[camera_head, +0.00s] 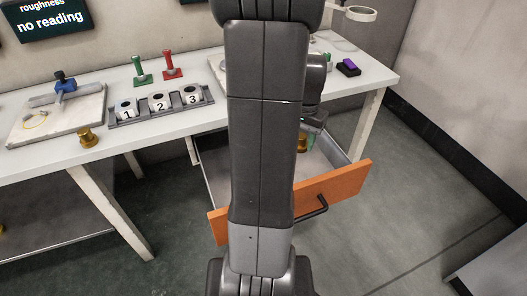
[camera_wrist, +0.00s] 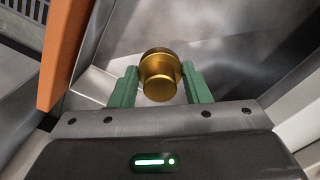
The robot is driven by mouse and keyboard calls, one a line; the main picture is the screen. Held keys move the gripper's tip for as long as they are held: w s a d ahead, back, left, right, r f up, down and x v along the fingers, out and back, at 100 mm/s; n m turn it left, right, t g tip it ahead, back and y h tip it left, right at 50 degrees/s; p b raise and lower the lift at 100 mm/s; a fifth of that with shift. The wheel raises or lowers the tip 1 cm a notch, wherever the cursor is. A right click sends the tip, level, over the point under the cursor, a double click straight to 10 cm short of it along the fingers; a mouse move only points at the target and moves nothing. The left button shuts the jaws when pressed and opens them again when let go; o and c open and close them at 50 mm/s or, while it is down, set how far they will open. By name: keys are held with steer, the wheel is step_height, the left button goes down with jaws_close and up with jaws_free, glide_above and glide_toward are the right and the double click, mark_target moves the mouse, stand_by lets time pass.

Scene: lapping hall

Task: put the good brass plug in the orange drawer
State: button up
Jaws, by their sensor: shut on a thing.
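My gripper (camera_wrist: 160,88) has green fingers and is shut on a brass plug (camera_wrist: 160,68). In the wrist view the plug sits between the fingertips, with the inside of the drawer behind it. In the head view the plug (camera_head: 301,143) shows beside my arm, over the open orange drawer (camera_head: 345,186). Whether the plug touches the drawer floor I cannot tell. The orange drawer front also shows at the left of the wrist view (camera_wrist: 62,50). A second brass plug (camera_head: 87,138) stands on the table, left of the numbered holder. My arm hides the middle of the drawer.
A screen (camera_head: 52,18) reads "no reading".

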steer(key=f+b, duration=0.1)
steer(key=f, duration=0.1)
steer(key=f+b, duration=0.1)
steer(key=f, duration=0.1)
steer(key=shift+w, duration=0.4)
step_height(320, 180, down, 10)
steer(key=shift+r+b, duration=0.2)
steer(key=shift+b, duration=1.05)
steer(key=shift+f, duration=0.15)
steer(key=o, duration=1.2)
steer(key=shift+o, duration=0.2)
step_height(320, 180, up, 12)
steer(key=p, duration=0.3)
